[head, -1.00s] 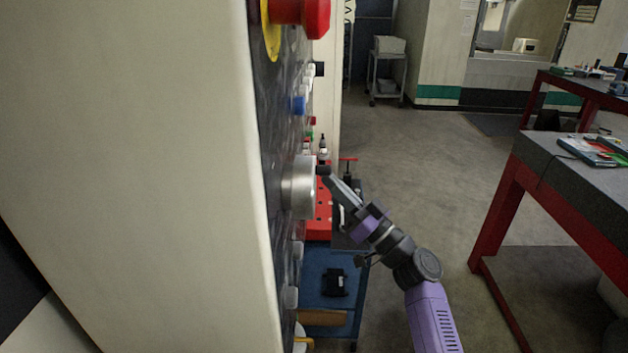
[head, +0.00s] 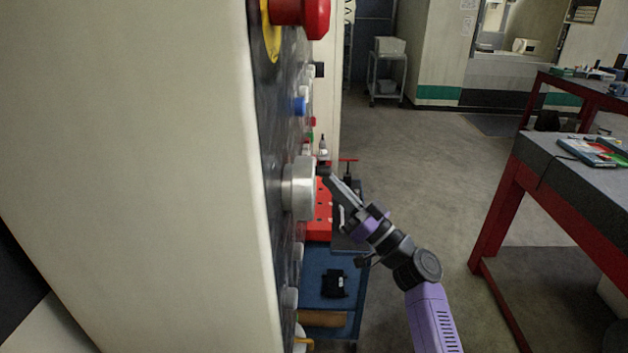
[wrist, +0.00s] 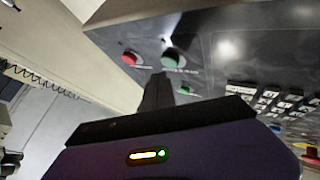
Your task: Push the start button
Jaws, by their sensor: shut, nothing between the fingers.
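The control panel (head: 285,75) is seen nearly edge-on in the head view, on the side of a cream cabinet. In the wrist view a round green button (wrist: 173,58) sits beside a round red button (wrist: 130,58); a smaller green one (wrist: 187,89) is near them. Their labels are too blurred to read, so I cannot tell which is the start button. My gripper (head: 324,170) is shut and empty, its tip beside a large silver knob (head: 302,190). In the wrist view its dark fingers (wrist: 158,82) point toward the larger green button; contact cannot be made out.
A large red emergency-stop knob (head: 305,14) and a blue knob (head: 298,106) stick out from the panel. A blue cart (head: 325,295) stands below, behind my arm. A red-legged workbench (head: 500,205) is at right. The floor between is clear.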

